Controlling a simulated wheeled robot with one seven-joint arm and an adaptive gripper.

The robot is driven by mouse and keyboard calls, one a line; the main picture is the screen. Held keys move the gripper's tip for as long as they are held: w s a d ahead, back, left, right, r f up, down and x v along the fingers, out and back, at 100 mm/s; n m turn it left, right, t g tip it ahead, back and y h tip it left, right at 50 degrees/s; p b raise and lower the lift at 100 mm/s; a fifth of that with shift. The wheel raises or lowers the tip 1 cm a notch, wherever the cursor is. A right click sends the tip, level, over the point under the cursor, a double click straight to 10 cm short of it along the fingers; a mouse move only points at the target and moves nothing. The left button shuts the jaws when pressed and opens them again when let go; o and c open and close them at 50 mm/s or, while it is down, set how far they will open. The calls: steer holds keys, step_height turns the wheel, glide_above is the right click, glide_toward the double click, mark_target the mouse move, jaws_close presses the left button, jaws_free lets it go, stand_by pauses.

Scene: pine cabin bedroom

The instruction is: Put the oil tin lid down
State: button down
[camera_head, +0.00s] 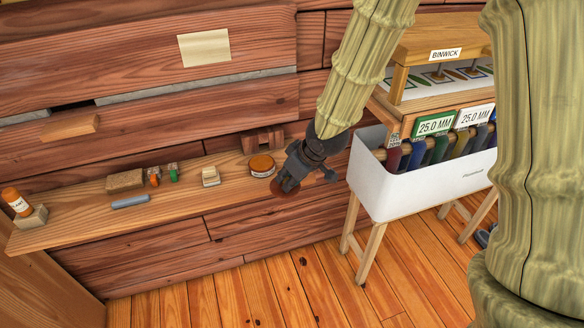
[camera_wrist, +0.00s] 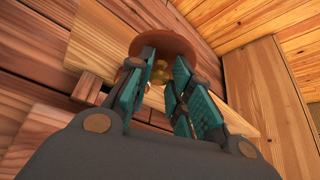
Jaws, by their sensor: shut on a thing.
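The oil tin lid is a round reddish-brown disc with a brass knob, clearest in the wrist view (camera_wrist: 178,45). My gripper (camera_wrist: 160,74) is shut on its knob, with the teal finger pads on either side. In the head view my gripper (camera_head: 287,184) is at the right end of the wall shelf (camera_head: 95,222), and a brown edge of the lid (camera_head: 277,190) shows beneath it. A round orange tin (camera_head: 262,162) with a pale band stands on the shelf just left of my gripper. I cannot tell whether the lid touches the shelf.
Along the shelf are an orange bottle (camera_head: 16,200), a brown block (camera_head: 125,181), a grey bar (camera_head: 130,201), small orange and green items and a cream item (camera_head: 210,176). A white bin (camera_head: 420,185) on wooden legs stands right of the shelf. The shelf's front strip is partly bare.

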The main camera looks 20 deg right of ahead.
steer(key=shift+w+d+r, duration=0.1)
steer(key=shift+w+d, duration=0.1)
steer(key=shift+w, duration=0.25)
steer(key=w+d+p, duration=0.1)
steer(key=w+d, duration=0.1)
steer(key=w, duration=0.2)
steer(key=w+d+f+p, duration=0.1)
steer(key=w+d, duration=0.1)
steer(key=w, duration=0.3)
steer(key=w+d+p, duration=0.1)
steer(key=w+d, duration=0.1)
steer(key=w, duration=0.3)
steer(key=shift+f, duration=0.2)
steer(key=shift+s+f+p, duration=0.1)
steer(key=shift+f+p, duration=0.3)
steer(key=shift+f, duration=1.4)
steer(key=shift+f, duration=0.1)
steer(key=c, duration=1.3)
jaws_free()
steer(key=shift+a, duration=0.1)
steer(key=v, duration=1.2)
